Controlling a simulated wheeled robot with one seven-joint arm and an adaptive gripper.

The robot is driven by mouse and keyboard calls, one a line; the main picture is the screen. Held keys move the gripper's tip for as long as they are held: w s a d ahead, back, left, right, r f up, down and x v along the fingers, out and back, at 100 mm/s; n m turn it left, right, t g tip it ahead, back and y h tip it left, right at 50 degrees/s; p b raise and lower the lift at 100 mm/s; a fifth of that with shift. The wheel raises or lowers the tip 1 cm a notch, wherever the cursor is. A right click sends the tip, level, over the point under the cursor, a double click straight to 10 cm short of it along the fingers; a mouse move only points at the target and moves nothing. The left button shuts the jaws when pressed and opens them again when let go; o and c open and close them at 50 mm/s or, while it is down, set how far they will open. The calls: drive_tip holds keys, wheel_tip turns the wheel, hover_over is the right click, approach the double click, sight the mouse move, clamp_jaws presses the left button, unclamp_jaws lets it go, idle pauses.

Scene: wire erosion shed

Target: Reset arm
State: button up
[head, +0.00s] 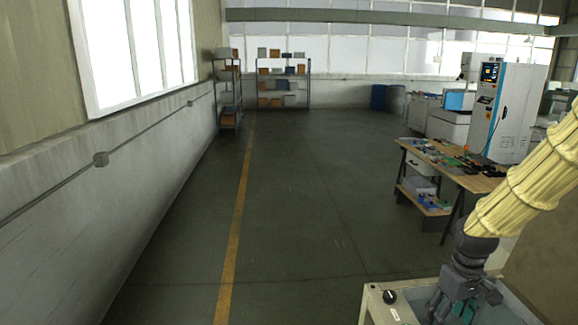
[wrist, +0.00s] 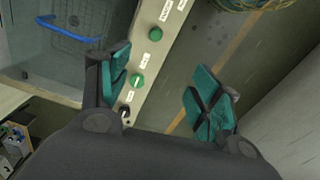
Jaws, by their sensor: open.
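My gripper (wrist: 163,100) shows in the wrist view with its two teal-padded fingers spread apart and nothing between them. Beneath the fingers is a pale machine panel (wrist: 148,62) with green knobs (wrist: 137,81) and a black knob (wrist: 125,111). In the head view my gripper (head: 452,307) is at the lower right, pointing down over the pale machine (head: 376,306) with a black knob (head: 389,297). Its fingertips are partly cut off by the bottom edge there.
A wooden workbench (head: 478,183) with small items stands at the right, in front of a white machine cabinet (head: 517,110). Shelves (head: 282,91) stand at the back. The floor (head: 310,210) along the yellow line is clear. A blue-handled basket (wrist: 68,30) lies in the machine's tank.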

drive_tip(key=s+a+f, duration=0.3)
drive_tip(key=f, duration=0.4)
drive_tip(key=s+a+f+m, duration=0.1)
drive_tip(key=s+a+f, duration=0.15)
drive_tip(key=f, duration=0.45)
drive_tip(key=s+a+f, duration=0.2)
drive_tip(key=a+f, duration=0.1)
drive_tip(key=f, duration=0.3)
drive_tip(key=s+a+f+m, duration=0.1)
drive_tip(key=s+a+f, duration=0.2)
drive_tip(key=s+f, duration=0.6)
drive_tip(key=s+a+f+m, duration=0.1)
drive_tip(key=s+a+f, duration=0.35)
drive_tip(key=s, duration=0.75)
wheel_tip(320, 180, down, 12)
drive_tip(key=d+b, duration=0.1)
drive_tip(key=b, duration=0.9)
drive_tip(key=shift+d+f, duration=0.25)
drive_tip(key=shift+s, duration=0.1)
